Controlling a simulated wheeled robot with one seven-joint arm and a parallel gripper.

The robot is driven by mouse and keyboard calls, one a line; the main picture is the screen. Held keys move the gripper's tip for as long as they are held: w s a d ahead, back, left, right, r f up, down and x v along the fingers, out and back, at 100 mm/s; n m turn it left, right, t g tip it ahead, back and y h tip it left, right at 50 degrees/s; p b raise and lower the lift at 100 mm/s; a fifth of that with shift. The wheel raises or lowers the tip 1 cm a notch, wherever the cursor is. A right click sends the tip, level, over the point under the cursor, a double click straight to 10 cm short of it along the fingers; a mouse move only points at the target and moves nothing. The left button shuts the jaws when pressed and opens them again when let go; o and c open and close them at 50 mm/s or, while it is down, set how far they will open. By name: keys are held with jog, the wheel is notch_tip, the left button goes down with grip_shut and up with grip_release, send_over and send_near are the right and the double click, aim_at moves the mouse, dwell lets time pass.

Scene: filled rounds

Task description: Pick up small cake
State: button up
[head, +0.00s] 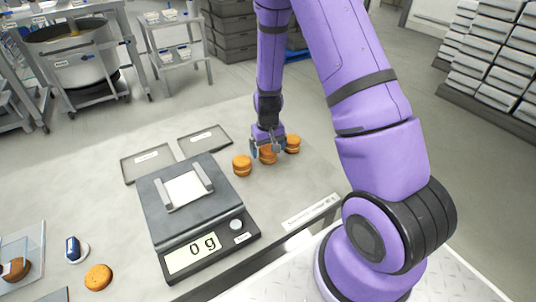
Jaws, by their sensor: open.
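Three small orange-brown cakes with a pale filling stand in a short row on the grey table, right of the scale. The left cake (242,165) stands clear of my gripper. The middle cake (268,155) is right below and partly behind my gripper (266,150). The right cake (292,144) stands just beyond it. My gripper points down with its jaws open, over or around the middle cake; I cannot tell whether the fingers touch it. Another round cake or cookie (98,277) lies at the table's front left.
A scale (205,232) reading 0 g holds a small pale tray (185,188). Two flat dark trays (147,164) (205,139) lie behind it. A blue-and-white object (75,249) and a clear case (22,250) are at left. A label strip (311,211) marks the right edge.

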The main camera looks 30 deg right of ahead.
jog(key=shift+f, duration=1)
jog(key=c, duration=0.8)
jog(key=shift+o, duration=0.2)
jog(key=shift+r, duration=0.15)
